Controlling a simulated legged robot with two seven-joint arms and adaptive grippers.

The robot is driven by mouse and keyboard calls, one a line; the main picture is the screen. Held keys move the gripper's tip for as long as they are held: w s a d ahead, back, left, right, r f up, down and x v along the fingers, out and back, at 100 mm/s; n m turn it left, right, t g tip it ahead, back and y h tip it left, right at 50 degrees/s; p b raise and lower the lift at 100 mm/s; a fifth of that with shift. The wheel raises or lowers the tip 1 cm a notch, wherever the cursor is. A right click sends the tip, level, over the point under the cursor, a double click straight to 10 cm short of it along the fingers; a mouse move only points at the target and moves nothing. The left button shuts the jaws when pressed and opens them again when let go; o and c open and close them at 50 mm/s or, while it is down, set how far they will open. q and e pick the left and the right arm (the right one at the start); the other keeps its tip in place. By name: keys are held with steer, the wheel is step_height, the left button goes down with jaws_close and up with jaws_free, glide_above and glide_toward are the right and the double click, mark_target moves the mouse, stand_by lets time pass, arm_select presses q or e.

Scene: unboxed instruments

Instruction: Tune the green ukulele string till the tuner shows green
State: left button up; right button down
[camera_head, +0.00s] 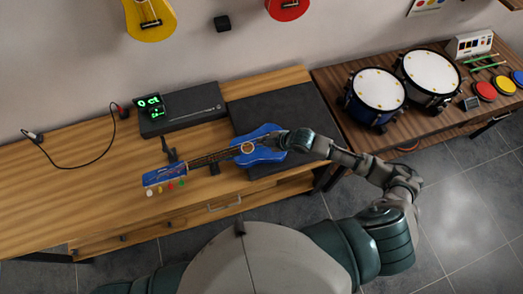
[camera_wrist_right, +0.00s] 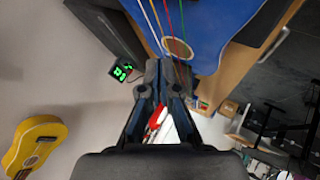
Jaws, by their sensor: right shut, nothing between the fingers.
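The blue ukulele (camera_head: 269,155) lies across the wooden table in the head view, its neck pointing left on dark supports. Its headstock (camera_head: 157,178) has white, yellow, red and green pegs; the green peg (camera_head: 182,183) is at the right end of the row. In the right wrist view the green string (camera_wrist_right: 182,22) runs beside the red one towards my fingertips. The tuner (camera_head: 149,102) shows green characters and also appears in the wrist view (camera_wrist_right: 121,70). My right gripper (camera_head: 278,138) is shut and empty at the ukulele's body, near the sound hole. Contact with the strings is unclear. My left gripper is out of view.
A black case (camera_head: 182,118) stands behind the ukulele, and a dark mat (camera_head: 290,103) lies under its body. A cable (camera_head: 85,165) runs along the left of the table. Drums (camera_head: 376,92) stand on the right table. The table's left part is mostly clear.

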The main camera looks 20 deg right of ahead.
mark_target(263, 150)
step_height(263, 150, down, 2)
stand_by(1.5)
steer(key=shift+f, duration=0.3)
steer(key=shift+f, duration=0.3)
stand_by(0.5)
steer(key=shift+r, duration=0.1)
steer(key=shift+r+p, duration=0.65)
steer(key=shift+p, duration=0.1)
